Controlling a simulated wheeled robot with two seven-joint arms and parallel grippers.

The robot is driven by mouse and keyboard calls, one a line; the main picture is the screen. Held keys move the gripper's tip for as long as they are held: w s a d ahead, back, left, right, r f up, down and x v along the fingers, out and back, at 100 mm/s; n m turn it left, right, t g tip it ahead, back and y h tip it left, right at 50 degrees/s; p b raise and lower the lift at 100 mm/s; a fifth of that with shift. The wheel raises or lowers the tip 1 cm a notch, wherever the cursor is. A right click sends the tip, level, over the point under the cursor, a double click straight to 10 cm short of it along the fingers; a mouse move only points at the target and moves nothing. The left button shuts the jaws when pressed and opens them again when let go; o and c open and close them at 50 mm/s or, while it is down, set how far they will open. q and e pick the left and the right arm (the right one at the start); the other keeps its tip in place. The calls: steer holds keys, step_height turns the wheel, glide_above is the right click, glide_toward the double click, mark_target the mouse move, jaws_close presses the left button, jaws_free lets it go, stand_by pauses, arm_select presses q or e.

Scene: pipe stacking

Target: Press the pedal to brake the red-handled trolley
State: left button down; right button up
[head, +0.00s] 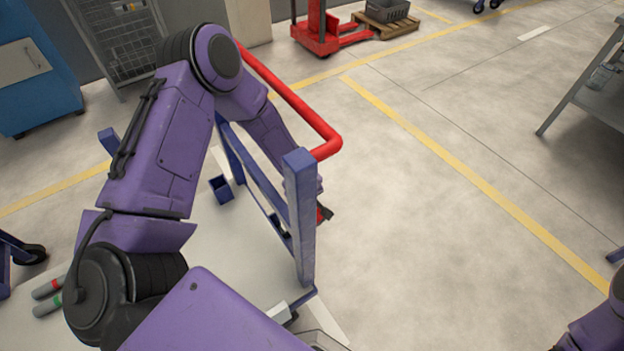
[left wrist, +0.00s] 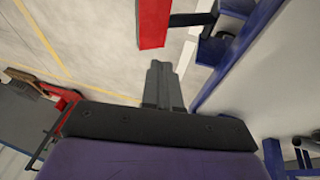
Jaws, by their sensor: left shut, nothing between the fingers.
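The trolley has a red handle (head: 300,105) and a blue frame (head: 300,220). My left arm reaches over the trolley, and its gripper is mostly hidden behind the blue corner post in the head view. A small red part, apparently the pedal (head: 322,213), shows just right of that post. In the left wrist view, my left gripper (left wrist: 161,82) is shut and empty, its fingers pointing toward the red pedal (left wrist: 153,22). A small gap shows between fingertips and pedal, though depth is hard to tell. My right gripper is out of view.
A grey table (head: 590,90) stands at the right. A red pallet jack (head: 318,35) and a wooden pallet with a grey crate (head: 385,12) are at the back. A blue cabinet (head: 35,75) stands at the left. The floor right of the trolley is clear.

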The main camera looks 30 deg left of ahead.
arm_select(q)
steer(key=b+x, duration=0.1)
steer(key=x, duration=0.8)
steer(key=shift+f+b, duration=0.25)
steer(key=shift+b, duration=0.1)
steer(key=shift+w+d+f, duration=0.3)
steer(key=shift+w+f, duration=0.4)
steer(key=shift+f, duration=0.25)
steer(key=shift+w+d+f, duration=0.1)
steer(key=shift+w+f, duration=0.2)
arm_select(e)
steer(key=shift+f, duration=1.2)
arm_select(q)
steer(key=shift+f+b, duration=0.1)
steer(key=shift+b, duration=0.2)
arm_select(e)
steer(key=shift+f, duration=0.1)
